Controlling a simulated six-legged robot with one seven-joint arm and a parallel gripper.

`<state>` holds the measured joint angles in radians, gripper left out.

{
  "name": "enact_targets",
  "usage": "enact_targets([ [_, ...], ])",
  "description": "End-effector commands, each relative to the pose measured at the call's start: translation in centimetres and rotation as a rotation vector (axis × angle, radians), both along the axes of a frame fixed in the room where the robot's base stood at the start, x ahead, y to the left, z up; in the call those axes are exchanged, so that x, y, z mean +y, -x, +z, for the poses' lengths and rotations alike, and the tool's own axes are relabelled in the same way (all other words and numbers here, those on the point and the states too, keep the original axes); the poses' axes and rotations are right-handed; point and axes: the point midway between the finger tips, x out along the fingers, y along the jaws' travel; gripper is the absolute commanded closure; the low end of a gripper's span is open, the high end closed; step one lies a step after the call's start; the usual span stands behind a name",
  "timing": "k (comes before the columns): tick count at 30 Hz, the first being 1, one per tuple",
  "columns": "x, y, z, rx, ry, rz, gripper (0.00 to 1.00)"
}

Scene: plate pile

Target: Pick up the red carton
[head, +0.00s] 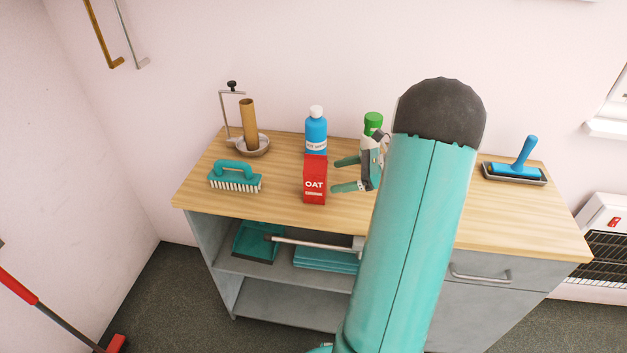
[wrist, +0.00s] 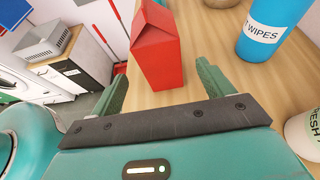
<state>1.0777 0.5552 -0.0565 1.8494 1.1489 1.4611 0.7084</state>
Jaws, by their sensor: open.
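The red carton (head: 315,182), with "OAT" on its front, stands upright on the wooden counter top, just in front of a blue bottle in the head view. My gripper (head: 346,175) is open to the right of the carton, its two fingers pointing left toward it. In the wrist view the carton (wrist: 158,48) stands ahead, between the lines of the two green fingers (wrist: 163,85) and a little beyond their tips. Nothing is held between the fingers.
A blue wipes bottle (head: 316,132) stands right behind the carton. A green-capped bottle (head: 373,123) is behind my gripper. A teal brush (head: 235,177) and a bowl with a cardboard tube (head: 249,126) are to the left. A blue roller (head: 522,160) lies far right.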

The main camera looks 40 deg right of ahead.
Motion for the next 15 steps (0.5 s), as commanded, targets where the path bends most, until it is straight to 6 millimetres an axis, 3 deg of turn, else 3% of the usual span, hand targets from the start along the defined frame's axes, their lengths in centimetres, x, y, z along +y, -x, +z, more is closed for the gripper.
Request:
enact_targets([
  [15, 3.9, -4.5, -1.7, 0.0, 0.0, 0.004, 0.2],
])
